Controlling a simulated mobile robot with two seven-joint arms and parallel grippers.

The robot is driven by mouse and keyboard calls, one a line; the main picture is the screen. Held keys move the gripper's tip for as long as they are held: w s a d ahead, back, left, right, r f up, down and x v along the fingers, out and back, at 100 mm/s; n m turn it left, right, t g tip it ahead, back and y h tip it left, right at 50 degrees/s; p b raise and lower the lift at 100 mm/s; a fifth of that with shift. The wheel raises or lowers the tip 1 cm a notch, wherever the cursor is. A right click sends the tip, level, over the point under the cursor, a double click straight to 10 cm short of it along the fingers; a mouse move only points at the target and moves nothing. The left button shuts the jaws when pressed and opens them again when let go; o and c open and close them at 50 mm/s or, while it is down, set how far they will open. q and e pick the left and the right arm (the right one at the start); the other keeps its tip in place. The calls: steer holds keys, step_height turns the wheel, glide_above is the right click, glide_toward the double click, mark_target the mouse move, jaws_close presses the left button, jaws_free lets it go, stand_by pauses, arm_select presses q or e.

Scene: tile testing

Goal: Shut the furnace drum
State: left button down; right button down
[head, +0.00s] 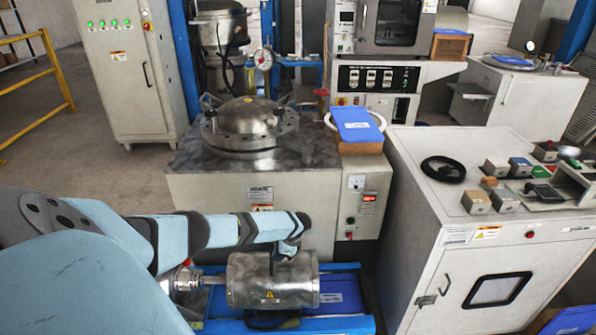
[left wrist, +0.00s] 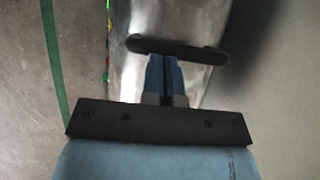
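The furnace drum (head: 258,285) is a shiny metal cylinder lying on its side on a blue base, low in the middle of the head view. Its curved metal surface also fills part of the left wrist view (left wrist: 208,20). My left gripper (head: 276,262) is above the top of the drum and points down. In the left wrist view its blue fingers (left wrist: 166,68) are close together, with nothing visible between them. Their tips are at a dark bar (left wrist: 190,49) over the drum; I cannot tell whether they touch it. My right gripper is not in view.
A grey cabinet with a round metal lid (head: 248,118) stands behind the drum. A blue folder (head: 356,124) lies on its right side. A white cabinet (head: 470,270) with switch boxes stands at right. A yellow rail (head: 50,60) is at far left.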

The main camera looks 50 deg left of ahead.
arm_select(q)
steer(key=p, duration=0.2)
glide_above(260, 268)
steer(key=shift+w+d, duration=0.15)
steer(key=shift+w, duration=0.2)
steer(key=shift+s+a, duration=0.3)
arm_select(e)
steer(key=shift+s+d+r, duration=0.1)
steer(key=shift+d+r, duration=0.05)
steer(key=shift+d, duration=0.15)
arm_select(q)
steer(key=shift+d+p, duration=0.1)
steer(key=shift+p, duration=0.2)
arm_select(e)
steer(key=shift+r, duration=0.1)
